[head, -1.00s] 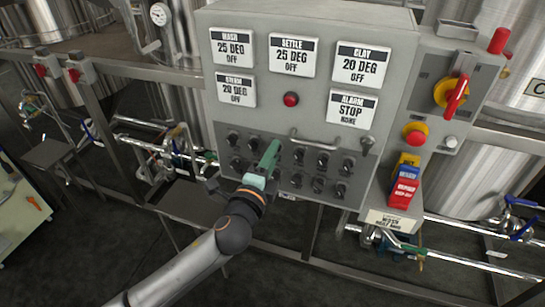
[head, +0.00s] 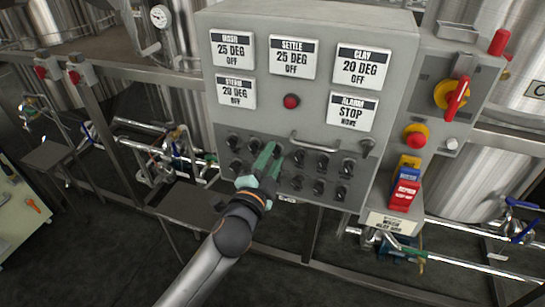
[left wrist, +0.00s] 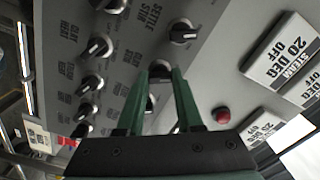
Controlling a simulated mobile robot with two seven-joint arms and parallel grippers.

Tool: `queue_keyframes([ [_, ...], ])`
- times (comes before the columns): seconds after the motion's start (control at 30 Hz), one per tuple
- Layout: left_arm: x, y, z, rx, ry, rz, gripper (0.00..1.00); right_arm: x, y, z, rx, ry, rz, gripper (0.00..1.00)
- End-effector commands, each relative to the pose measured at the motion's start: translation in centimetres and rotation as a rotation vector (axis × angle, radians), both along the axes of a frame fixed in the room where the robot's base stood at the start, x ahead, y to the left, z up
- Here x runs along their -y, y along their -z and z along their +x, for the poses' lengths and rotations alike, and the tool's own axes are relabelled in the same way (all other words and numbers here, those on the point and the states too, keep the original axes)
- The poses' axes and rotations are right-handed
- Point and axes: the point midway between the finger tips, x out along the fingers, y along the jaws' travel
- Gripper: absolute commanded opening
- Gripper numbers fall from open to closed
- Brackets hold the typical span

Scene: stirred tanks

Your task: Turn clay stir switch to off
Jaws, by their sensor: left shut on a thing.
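The grey control panel (head: 225,122) carries two rows of black switch knobs. My left gripper (head: 270,154), with green fingers, reaches the upper row from below. In the left wrist view its fingertips (left wrist: 160,74) are at a knob (left wrist: 159,68), and the gripper is shut on it. I cannot read that knob's own label, so I cannot tell if it is the clay stir switch. A "SETTLE STIR" label shows close by. The clay display (head: 362,67) reads 20 DEG OFF. My right gripper is not in view.
Other knobs (head: 322,160) sit close on both sides, with a metal handle (head: 315,142) just right of the fingers. A red button (head: 291,101) is above. A red-and-yellow rotary switch (head: 453,95) and a red stop button (head: 415,136) are at the right.

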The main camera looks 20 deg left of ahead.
Motion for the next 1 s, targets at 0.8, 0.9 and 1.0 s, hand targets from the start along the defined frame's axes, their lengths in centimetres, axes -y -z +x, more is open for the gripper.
queue_keyframes([
  [0.8, 0.01, 0.03, 0.0, -0.001, 0.001, -0.007, 0.65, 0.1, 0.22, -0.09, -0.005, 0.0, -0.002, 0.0],
  [0.9, 0.01, 0.01, 0.01, -0.001, 0.001, -0.006, 0.65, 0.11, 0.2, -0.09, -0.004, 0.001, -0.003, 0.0],
  [1.0, -0.03, 0.0, 0.05, -0.001, 0.001, -0.006, 0.65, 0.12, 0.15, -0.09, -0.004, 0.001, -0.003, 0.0],
])
